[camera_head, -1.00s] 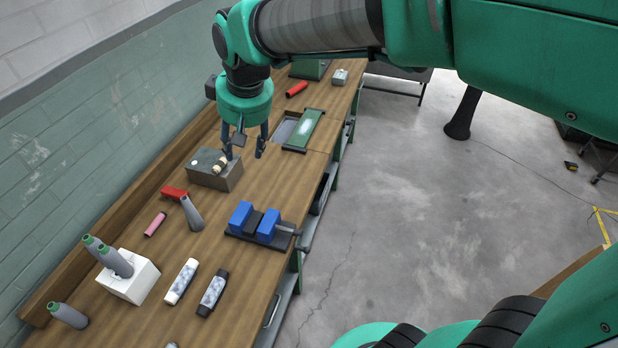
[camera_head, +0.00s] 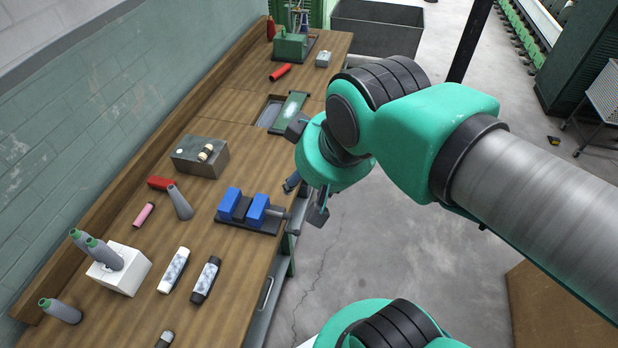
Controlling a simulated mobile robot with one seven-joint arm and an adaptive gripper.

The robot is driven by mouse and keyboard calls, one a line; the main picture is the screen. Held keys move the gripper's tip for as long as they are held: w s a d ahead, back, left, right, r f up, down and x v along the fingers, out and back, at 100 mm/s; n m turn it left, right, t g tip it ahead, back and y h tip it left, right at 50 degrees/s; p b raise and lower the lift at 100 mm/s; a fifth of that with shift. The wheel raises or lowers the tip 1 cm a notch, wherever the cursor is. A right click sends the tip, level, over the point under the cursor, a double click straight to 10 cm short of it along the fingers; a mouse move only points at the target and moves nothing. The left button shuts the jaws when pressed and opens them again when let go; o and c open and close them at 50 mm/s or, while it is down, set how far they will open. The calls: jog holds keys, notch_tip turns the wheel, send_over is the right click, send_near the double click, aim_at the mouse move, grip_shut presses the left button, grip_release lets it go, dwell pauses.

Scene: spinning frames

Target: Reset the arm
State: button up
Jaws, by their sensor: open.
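My gripper (camera_head: 305,202) hangs at the bench's right edge, at the lower end of my green and grey arm. Its two dark fingers are spread apart, with nothing seen between them. In the picture it is just right of the blue vise (camera_head: 250,210); I cannot tell whether it touches anything. The wooden bench (camera_head: 150,250) runs along the wall on the left. My arm covers part of the bench's right edge.
A grey box (camera_head: 195,160) with a small tan roll on top stands on the bench. A white block (camera_head: 122,275) holds grey cones. Two bottles (camera_head: 206,279) lie in front. A grey bin (camera_head: 378,28) stands behind.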

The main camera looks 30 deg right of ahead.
jog(key=shift+s+f, duration=0.1)
jog(key=shift+s, duration=0.1)
notch_tip(320, 180, down, 11)
jog(key=b, duration=1.1)
